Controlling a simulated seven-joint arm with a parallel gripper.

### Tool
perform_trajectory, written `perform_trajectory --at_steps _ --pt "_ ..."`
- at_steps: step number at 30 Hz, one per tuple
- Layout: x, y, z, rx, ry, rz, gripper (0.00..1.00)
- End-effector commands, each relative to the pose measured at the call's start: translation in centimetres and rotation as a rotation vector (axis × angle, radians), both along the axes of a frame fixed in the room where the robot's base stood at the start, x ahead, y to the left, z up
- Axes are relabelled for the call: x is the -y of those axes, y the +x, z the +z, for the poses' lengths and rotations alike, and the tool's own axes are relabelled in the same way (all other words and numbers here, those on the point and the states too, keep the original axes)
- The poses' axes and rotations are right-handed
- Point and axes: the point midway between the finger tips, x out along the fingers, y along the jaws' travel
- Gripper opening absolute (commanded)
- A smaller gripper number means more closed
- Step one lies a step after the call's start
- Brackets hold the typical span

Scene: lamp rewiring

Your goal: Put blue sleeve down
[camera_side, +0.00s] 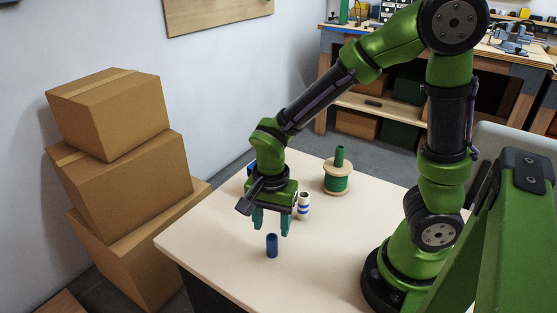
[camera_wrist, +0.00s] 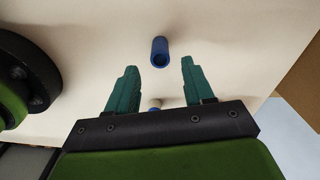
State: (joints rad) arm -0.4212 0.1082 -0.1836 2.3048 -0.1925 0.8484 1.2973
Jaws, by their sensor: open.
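The blue sleeve (camera_side: 272,245) is a short, hollow blue tube standing upright on the table, near its front left part. It also shows in the wrist view (camera_wrist: 159,52), with its open top facing the camera. My gripper (camera_side: 271,228) is open and empty, with its green fingers apart just behind and above the sleeve in the side view. In the wrist view, the sleeve lies beyond the gap between the fingertips (camera_wrist: 159,66). No contact between fingers and sleeve shows.
A white and blue cylinder (camera_side: 303,206) stands right of my gripper. A spool of green wire (camera_side: 337,178) stands further back, with a green tube on top. A blue thing (camera_side: 251,168) is partly hidden behind my wrist. The pale table (camera_side: 310,265) is clear at the front.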

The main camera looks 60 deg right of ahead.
Motion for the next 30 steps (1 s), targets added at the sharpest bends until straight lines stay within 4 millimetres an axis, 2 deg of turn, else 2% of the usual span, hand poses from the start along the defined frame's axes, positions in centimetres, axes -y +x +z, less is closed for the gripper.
perform_trajectory --at_steps 1,4,11,14,19,24,30 --pt "-0.1 0.2 1.3 0.007 0.003 0.0 0.52" --pt "0.0 0.1 3.0 0.006 0.002 0.001 0.52" --pt "0.1 0.0 5.4 0.009 0.006 0.01 0.52" --pt "0.4 -0.2 6.8 0.056 0.039 0.078 0.52" --pt "1.7 -1.4 11.0 0.271 0.092 0.365 0.52" --pt "3.0 -3.1 14.6 0.511 0.013 0.674 0.52" --pt "3.7 -4.3 16.4 0.648 -0.116 0.881 0.52"
